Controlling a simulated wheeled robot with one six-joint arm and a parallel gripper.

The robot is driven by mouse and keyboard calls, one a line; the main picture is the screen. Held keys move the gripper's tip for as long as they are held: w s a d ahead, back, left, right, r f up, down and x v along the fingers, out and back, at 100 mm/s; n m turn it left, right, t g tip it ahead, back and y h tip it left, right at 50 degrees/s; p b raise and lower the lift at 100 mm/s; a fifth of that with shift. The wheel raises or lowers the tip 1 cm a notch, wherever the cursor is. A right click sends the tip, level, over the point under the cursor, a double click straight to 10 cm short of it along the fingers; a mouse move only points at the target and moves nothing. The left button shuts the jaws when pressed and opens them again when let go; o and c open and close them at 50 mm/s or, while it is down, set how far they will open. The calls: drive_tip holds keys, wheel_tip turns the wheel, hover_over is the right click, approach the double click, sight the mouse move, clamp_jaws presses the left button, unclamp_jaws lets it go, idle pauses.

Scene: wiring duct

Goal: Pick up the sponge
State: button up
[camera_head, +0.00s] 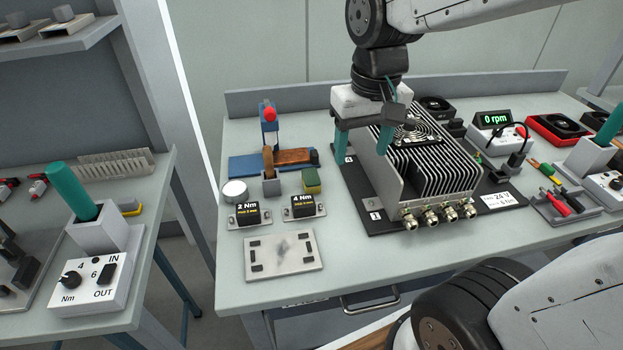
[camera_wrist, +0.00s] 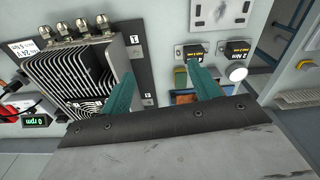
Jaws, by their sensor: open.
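The sponge (camera_head: 312,181) is a small block, yellow with a green side, standing on the workbench behind the 4 Nm block. In the wrist view the sponge (camera_wrist: 181,77) is partly hidden by the right-hand finger. My gripper (camera_head: 363,150) has two teal fingers, spread apart with nothing between them. In the head view it hangs right of the sponge, at the left edge of the finned unit. In the wrist view my gripper (camera_wrist: 160,70) has one finger over the finned unit's edge and the other near the sponge.
The finned metal unit (camera_head: 440,165) stands close to my gripper. Near the sponge are a 4 Nm block (camera_head: 303,206), a 2 Nm block (camera_head: 248,214), a round white tin (camera_head: 235,192) and a brush-like tool in a grey holder (camera_head: 270,182). A metal plate (camera_head: 284,255) lies in front.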

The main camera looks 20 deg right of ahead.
drive_tip(key=w+f, duration=0.5)
drive_tip(key=w, duration=0.4)
drive_tip(key=m, duration=0.1)
hover_over(311, 176)
drive_tip(key=s, duration=0.1)
drive_tip(key=shift+g, duration=0.4)
drive_tip(key=f, duration=0.6)
drive_tip(key=shift+s+d+f, duration=0.15)
drive_tip(key=shift+d+f, duration=0.1)
drive_tip(key=shift+d, duration=0.15)
drive_tip(key=shift+m, duration=0.3)
drive_tip(key=f, duration=0.3)
drive_tip(key=w+f, duration=0.1)
drive_tip(key=f, duration=0.4)
drive_tip(key=shift+w+a+f, duration=0.2)
drive_tip(key=shift+a+f, duration=0.15)
drive_tip(key=shift+a, duration=0.05)
drive_tip(key=c, duration=1.1)
